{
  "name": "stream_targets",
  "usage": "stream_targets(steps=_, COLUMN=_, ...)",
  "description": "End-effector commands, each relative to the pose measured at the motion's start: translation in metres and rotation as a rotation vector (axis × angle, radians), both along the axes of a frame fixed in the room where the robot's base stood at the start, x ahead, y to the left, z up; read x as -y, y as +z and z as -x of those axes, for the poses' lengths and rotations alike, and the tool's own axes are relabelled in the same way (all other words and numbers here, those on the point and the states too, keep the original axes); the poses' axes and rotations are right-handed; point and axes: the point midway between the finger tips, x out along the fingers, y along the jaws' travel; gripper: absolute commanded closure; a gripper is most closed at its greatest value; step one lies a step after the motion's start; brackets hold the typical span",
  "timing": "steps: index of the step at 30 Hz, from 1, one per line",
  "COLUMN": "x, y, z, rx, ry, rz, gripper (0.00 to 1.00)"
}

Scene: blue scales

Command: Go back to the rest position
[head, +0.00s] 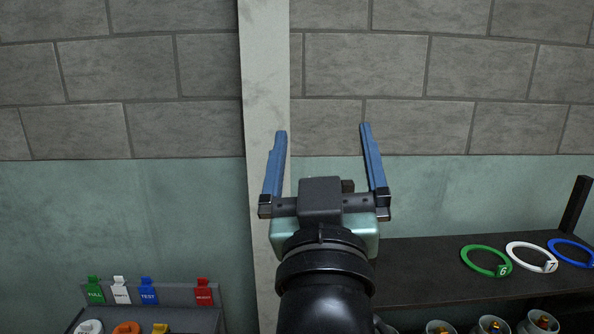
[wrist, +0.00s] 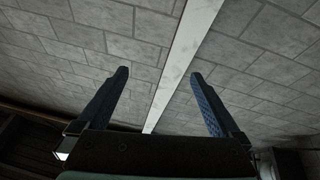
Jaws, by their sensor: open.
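My gripper (head: 323,135) is raised in the middle of the head view, in front of the wall. Its two blue fingers point up and stand wide apart with nothing between them. In the wrist view, the same open gripper (wrist: 160,75) shows its two blue fingers against the brick wall and the pale post. My black arm rises from the bottom edge of the head view and hides part of the area below.
A dark shelf (head: 430,262) at the right holds a green ring (head: 486,261), a white ring (head: 531,257) and a blue ring (head: 572,252). Canisters stand below. A grey rack (head: 180,294) with coloured tags is at lower left. A pale post (head: 265,80) runs up the wall.

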Motion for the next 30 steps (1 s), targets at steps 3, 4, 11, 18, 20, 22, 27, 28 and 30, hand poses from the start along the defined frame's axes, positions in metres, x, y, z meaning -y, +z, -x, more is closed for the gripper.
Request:
stream_targets(steps=3, x=-0.017, y=0.075, z=0.059, rx=0.235, ry=0.067, rz=-0.053, gripper=0.0)
stream_targets(steps=4, x=-0.02, y=0.091, z=0.076, rx=0.292, ry=0.085, rz=-0.067, gripper=0.0)
stream_targets(steps=11, x=-0.028, y=0.193, z=0.117, rx=0.426, ry=0.137, rz=-0.104, gripper=0.0)
stream_targets(steps=18, x=-0.028, y=0.265, z=0.116, rx=0.422, ry=0.135, rz=-0.102, gripper=0.0)
stream_targets(steps=20, x=-0.028, y=0.279, z=0.116, rx=0.421, ry=0.135, rz=-0.101, gripper=0.0)
stream_targets(steps=22, x=-0.028, y=0.292, z=0.116, rx=0.42, ry=0.135, rz=-0.102, gripper=0.0)
stream_targets(steps=27, x=-0.028, y=0.307, z=0.115, rx=0.42, ry=0.135, rz=-0.102, gripper=0.0)
stream_targets(steps=28, x=-0.028, y=0.308, z=0.115, rx=0.42, ry=0.134, rz=-0.101, gripper=0.0)
stream_targets(steps=30, x=-0.028, y=0.308, z=0.115, rx=0.419, ry=0.134, rz=-0.101, gripper=0.0)
